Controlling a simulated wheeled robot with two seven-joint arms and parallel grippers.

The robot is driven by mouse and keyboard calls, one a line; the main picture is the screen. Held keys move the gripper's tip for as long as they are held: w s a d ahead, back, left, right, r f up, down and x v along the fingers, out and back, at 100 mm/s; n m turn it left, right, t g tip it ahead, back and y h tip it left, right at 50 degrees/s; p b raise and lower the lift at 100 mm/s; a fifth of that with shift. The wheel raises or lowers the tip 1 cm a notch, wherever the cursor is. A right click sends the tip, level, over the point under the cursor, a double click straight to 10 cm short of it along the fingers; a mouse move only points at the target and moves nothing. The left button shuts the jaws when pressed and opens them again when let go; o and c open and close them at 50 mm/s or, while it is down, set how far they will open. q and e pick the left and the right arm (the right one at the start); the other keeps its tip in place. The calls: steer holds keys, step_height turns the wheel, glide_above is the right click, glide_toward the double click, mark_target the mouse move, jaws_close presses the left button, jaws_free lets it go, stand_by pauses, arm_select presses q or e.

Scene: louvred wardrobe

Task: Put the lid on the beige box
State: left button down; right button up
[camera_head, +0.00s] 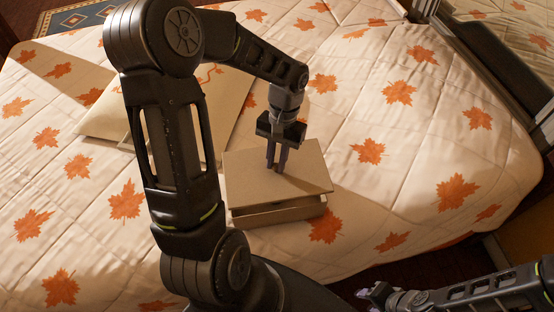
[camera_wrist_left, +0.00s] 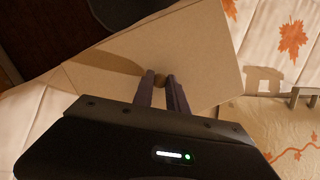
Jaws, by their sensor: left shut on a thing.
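The beige box (camera_head: 280,214) sits on the bed, its front wall showing below the lid. The flat beige lid (camera_head: 243,178) is over the box, turned a little against it, with a dark gap along the front edge. I cannot tell whether it touches the box at the back. My left gripper (camera_head: 276,170) points down at the middle of the lid. In the left wrist view its fingers (camera_wrist_left: 160,78) are shut on the lid's small round knob, and the lid (camera_wrist_left: 195,50) fills the middle. My right gripper (camera_head: 377,291) is low at the right, away from the box; its opening is unclear.
The bed's leaf-patterned quilt (camera_head: 395,135) surrounds the box, with clear room to its right. A beige pillow (camera_head: 228,88) lies behind and left of the box, partly hidden by my left arm. A dark frame (camera_head: 490,60) runs along the right.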

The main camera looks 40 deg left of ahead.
mark_target(275, 172)
arm_select(q)
steer(key=shift+s+a, duration=0.1)
steer(key=shift+s, duration=0.05)
arm_select(e)
steer(key=shift+s+a, duration=0.1)
arm_select(q)
steer(key=shift+f, duration=0.1)
steer(key=shift+f+b, duration=2.1)
steer(key=shift+f, duration=0.5)
arm_select(e)
steer(key=shift+w+f, duration=0.15)
steer(key=shift+f, duration=0.75)
steer(key=shift+w+f, duration=0.15)
steer(key=shift+f, duration=0.75)
arm_select(q)
steer(key=shift+f, duration=0.15)
arm_select(e)
steer(key=shift+f, duration=0.2)
arm_select(q)
steer(key=c, duration=0.8)
jaws_free()
steer(key=shift+o, duration=0.2)
arm_select(e)
steer(key=shift+r, duration=0.1)
arm_select(q)
steer(key=shift+r+p, duration=2.1)
steer(key=shift+r, duration=0.95)
arm_select(e)
steer(key=shift+r, duration=2.2)
